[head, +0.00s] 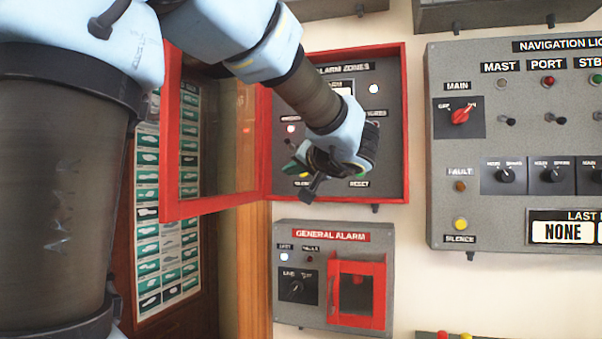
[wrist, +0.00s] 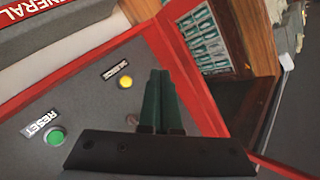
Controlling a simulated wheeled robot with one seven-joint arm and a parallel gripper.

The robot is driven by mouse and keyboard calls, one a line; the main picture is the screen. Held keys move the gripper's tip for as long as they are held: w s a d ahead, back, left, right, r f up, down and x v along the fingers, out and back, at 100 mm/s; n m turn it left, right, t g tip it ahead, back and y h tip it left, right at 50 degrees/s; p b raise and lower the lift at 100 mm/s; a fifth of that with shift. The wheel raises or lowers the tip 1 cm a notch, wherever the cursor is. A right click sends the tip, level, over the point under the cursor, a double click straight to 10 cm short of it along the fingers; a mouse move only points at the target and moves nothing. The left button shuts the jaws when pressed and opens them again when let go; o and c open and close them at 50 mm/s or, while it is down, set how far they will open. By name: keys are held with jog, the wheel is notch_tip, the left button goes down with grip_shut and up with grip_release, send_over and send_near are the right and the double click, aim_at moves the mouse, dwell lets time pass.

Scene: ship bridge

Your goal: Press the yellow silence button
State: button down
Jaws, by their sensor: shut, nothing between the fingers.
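My gripper (head: 292,168) is in front of the lower part of the alarm zones panel (head: 393,150), with its fingers pointing to the left. In the wrist view its dark green fingers (wrist: 160,74) are together and empty. A yellow button (wrist: 125,82) beside a small label shows just left of the fingers, apart from them in the picture. In the head view this button is mostly hidden by my gripper, above a label at the panel's lower left. Another yellow button (head: 460,224), labelled SILENCE, is on the navigation lights panel (head: 440,205).
The alarm panel's red-framed glass door (head: 168,150) stands open to the left. A green button (wrist: 55,138) labelled RESET is on the same panel. Below is the general alarm box (head: 283,310) with a red cover (head: 341,318). Bare wall separates the panels.

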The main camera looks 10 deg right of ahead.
jog(key=shift+w, duration=0.1)
jog(key=shift+w+d+p, duration=0.55)
jog(key=shift+w+d, duration=0.15)
jog(key=shift+w, duration=0.55)
jog(key=shift+w+d+p, duration=0.6)
jog(key=shift+w+d, duration=0.1)
jog(key=shift+w, duration=0.55)
jog(key=shift+w+d+p, duration=0.55)
jog(key=shift+w+d, duration=0.15)
jog(key=shift+w, duration=0.55)
jog(key=shift+w+d+f+b, duration=0.1)
jog(key=shift+w+f+b, duration=0.05)
jog(key=shift+b, duration=0.3)
jog(key=shift+w, duration=0.1)
jog(key=shift+w+d+b, duration=0.1)
jog(key=shift+b, duration=0.2)
